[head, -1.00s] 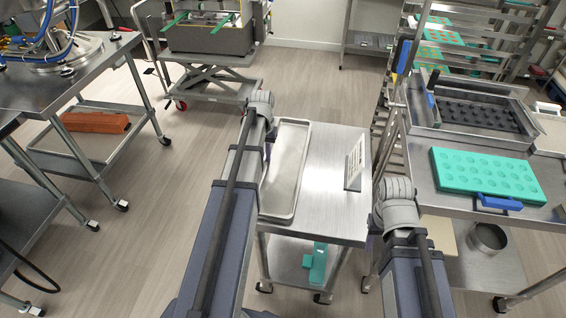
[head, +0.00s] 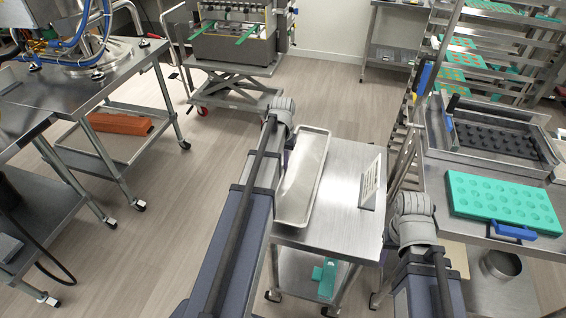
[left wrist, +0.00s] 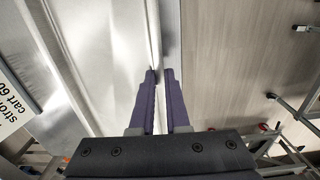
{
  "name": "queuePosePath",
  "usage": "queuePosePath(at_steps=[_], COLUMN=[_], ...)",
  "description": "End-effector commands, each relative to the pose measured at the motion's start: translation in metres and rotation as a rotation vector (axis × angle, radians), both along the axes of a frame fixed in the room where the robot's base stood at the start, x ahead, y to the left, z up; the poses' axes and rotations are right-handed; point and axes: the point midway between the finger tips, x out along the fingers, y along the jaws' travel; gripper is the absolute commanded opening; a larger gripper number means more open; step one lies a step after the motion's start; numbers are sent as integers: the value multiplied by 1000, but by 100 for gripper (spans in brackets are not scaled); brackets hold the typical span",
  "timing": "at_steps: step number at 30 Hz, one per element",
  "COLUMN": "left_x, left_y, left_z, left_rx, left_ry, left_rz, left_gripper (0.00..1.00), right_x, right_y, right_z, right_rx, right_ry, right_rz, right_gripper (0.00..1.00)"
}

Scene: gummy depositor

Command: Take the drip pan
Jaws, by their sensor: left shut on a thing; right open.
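The drip pan (head: 301,180), a long shallow metal tray, lies along the left side of a small steel cart top (head: 345,215). My left gripper (head: 287,153) is at the pan's left long edge, its fingers mostly behind my own arm. In the left wrist view its two purple fingers (left wrist: 161,75) are closed on the rim of the drip pan (left wrist: 105,60). I cannot tell whether the pan is clear of the cart top. My right gripper (head: 410,207) is by the cart's right edge, open and away from the pan; its fingers are largely hidden.
A small sign (head: 370,183) stands on the cart right of the pan. A steel table with a green mold (head: 503,201) and a framed tray (head: 497,140) is at right. A rack stands behind it. Open floor (head: 215,150) lies left of the cart.

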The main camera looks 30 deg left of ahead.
Motion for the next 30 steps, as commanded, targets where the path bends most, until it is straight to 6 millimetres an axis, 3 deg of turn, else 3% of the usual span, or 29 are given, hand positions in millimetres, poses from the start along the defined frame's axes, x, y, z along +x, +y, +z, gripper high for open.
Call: queuePosePath(at_steps=[1, 3, 12, 23, 24, 27, 30], left_x=[0, 0, 0, 0, 0, 0, 0], left_y=[0, 0, 0, 0, 0, 0, 0], left_z=[16, 28, 64, 66, 66, 66, 66], left_rx=[0, 0, 0, 0, 0, 0, 0], left_ry=[0, 0, 0, 0, 0, 0, 0], left_rz=[0, 0, 0, 0, 0, 0, 0], left_gripper=[0, 0, 0, 0, 9, 0, 0], right_x=[0, 0, 0, 0, 0, 0, 0], right_y=[0, 0, 0, 0, 0, 0, 0], right_z=[16, 28, 65, 66, 66, 66, 66], right_rx=[0, 0, 0, 0, 0, 0, 0], right_ry=[0, 0, 0, 0, 0, 0, 0], right_rz=[0, 0, 0, 0, 0, 0, 0], right_gripper=[50, 50, 50, 50, 50, 50, 50])
